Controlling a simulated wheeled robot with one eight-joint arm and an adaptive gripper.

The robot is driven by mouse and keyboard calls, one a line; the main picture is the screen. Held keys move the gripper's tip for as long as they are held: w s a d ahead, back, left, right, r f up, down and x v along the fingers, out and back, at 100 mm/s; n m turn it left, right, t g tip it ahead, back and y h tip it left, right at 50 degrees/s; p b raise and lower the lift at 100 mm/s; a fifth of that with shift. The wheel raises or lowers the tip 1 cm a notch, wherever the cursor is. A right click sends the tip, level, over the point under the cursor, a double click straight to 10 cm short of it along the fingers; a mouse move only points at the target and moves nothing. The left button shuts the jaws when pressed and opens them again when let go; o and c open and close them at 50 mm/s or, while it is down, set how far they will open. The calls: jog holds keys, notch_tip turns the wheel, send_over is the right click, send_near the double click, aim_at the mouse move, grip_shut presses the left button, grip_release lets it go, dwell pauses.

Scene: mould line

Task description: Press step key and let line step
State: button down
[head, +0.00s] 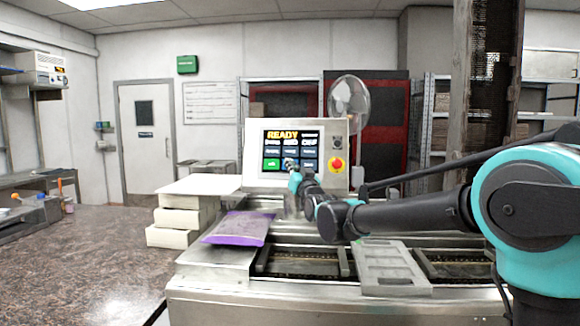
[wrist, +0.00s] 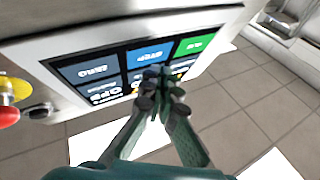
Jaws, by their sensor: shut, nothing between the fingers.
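The control panel (head: 255,152) stands behind the line, its lit screen (head: 290,149) reading READY above rows of keys. In the wrist view the screen appears upside down, with a blue key (wrist: 148,53) that seems to read STEP between a green key (wrist: 196,44) and a dark key (wrist: 92,70). My gripper (wrist: 161,80) is shut and empty, its fingertips over the edge of the blue key nearest them; I cannot tell if they touch. In the head view my gripper (head: 290,165) covers part of the screen's lower middle. A grey mould (head: 371,267) lies on the line's rails.
A red emergency button (head: 337,164) sits on the panel right of the screen. A purple bag (head: 238,228) lies on the line's left end, beside a stack of pale boxes (head: 172,239). A fan (head: 349,100) stands behind the panel. The speckled counter (head: 85,255) at left is mostly clear.

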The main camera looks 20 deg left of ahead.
dwell(0.3)
jog(key=shift+w+a+f, duration=0.1)
jog(key=shift+w, duration=0.3)
jog(key=shift+w+f, duration=0.1)
jog(key=shift+w, duration=0.2)
dwell(0.6)
jog(key=shift+s, duration=0.1)
jog(key=shift+s+r, duration=0.2)
jog(key=shift+s, duration=0.4)
jog(key=shift+s, duration=0.15)
jog(key=s, duration=0.1)
jog(key=s+d+r, duration=0.1)
jog(key=s, duration=0.2)
jog(key=shift+s+d+r, duration=0.15)
jog(key=shift+r, duration=0.2)
